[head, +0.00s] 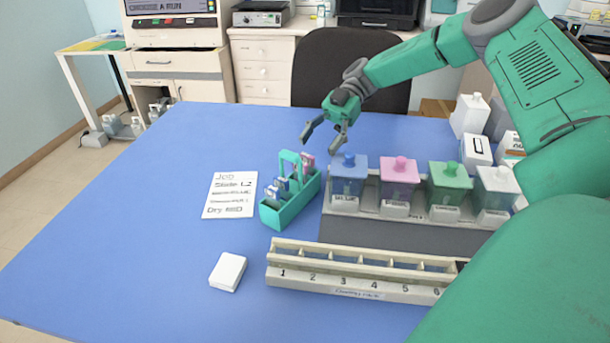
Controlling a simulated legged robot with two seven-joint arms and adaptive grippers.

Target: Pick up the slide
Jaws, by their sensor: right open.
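A teal slide carrier (290,205) with an upright handle stands on the blue table, left of the staining jars. Small pieces that look like slides (277,187) with bluish and pink ends sit in it; they are too small to read. My right gripper (325,141) is open and empty. It hangs above the far part of the table, behind and a little right of the carrier, apart from it. My left gripper is not in view.
A grey rack holds blue (348,180), pink (398,178), green (449,183) and white (494,188) lidded jars. A numbered drying rack (355,280) lies in front. A white block (228,272) and job card (230,195) lie left. White bottles (470,116) stand back right.

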